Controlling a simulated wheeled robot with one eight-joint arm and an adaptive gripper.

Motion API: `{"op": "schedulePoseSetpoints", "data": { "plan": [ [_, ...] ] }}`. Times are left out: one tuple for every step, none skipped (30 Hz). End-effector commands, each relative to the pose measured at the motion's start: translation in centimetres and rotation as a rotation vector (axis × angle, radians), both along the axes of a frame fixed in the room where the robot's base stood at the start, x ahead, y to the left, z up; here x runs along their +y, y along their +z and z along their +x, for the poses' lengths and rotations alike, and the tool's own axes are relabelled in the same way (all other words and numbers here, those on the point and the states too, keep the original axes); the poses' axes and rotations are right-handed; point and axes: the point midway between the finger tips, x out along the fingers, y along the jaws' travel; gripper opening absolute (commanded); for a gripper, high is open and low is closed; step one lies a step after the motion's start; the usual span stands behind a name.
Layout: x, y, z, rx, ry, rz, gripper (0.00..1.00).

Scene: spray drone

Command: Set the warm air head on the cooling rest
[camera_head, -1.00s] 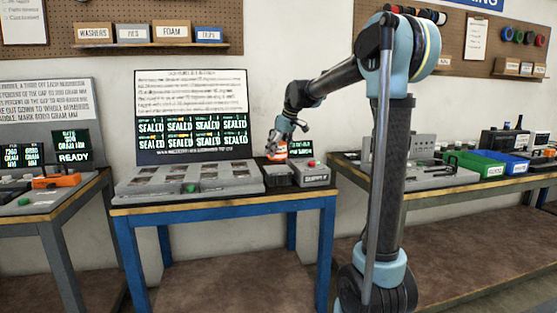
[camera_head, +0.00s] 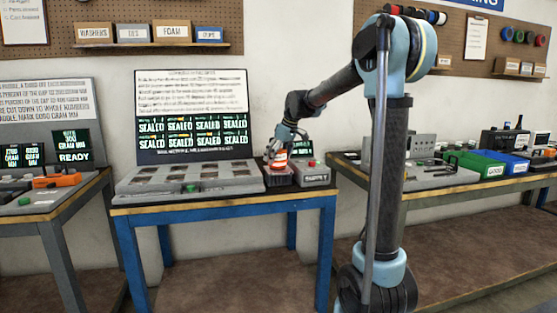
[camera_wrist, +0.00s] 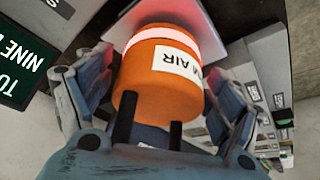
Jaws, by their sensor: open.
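The warm air head (camera_head: 278,160) is an orange cylinder with a pale glowing band. It stands on the dark box that appears to be the cooling rest (camera_head: 279,180), on the blue-legged bench. A reddish glow shows on the box top. In the wrist view the head (camera_wrist: 150,80) fills the middle, with part of a white "WARM AIR" label showing. My gripper (camera_wrist: 165,75) is open, with one finger on each side of the head. In the head view my gripper (camera_head: 276,147) is over the head from above. The head's base is mostly hidden in the wrist view.
A grey box with a red button (camera_head: 312,175) stands just right of the rest. A grey tray unit (camera_head: 190,182) with several slots lies to the left. A sign board (camera_head: 192,90) and a small screen (camera_head: 300,147) stand behind. Side benches flank this one.

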Motion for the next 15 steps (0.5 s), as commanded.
{"op": "schedulePoseSetpoints", "data": {
  "plan": [
    [0.0,0.0,0.0,0.000,0.000,0.000,0.84],
    [0.0,0.1,0.0,0.000,0.000,0.000,0.84],
    [-0.1,0.2,0.0,0.000,-0.001,0.000,0.84],
    [-0.1,0.3,0.0,0.000,-0.001,0.000,0.84],
    [-0.2,0.5,-0.1,0.000,-0.001,0.000,0.84],
    [-0.3,0.8,-0.2,0.000,-0.001,0.000,0.84],
    [-0.4,1.1,-0.2,0.000,-0.001,0.000,0.84],
    [-0.6,1.5,-0.3,0.000,-0.001,0.000,0.84],
    [-0.8,2.1,-0.5,0.000,-0.001,0.000,0.84],
    [-0.9,2.6,-0.6,0.000,-0.001,0.000,0.84],
    [-1.1,3.0,-0.7,0.000,-0.001,0.000,0.84],
    [-1.4,3.8,-0.9,0.000,-0.001,0.000,0.84],
    [-1.6,4.3,-1.0,0.000,-0.002,0.000,0.84],
    [-1.8,4.9,-1.1,0.000,-0.002,0.000,0.84],
    [-2.1,5.6,-1.3,0.000,-0.003,0.000,0.84]
  ]
}}
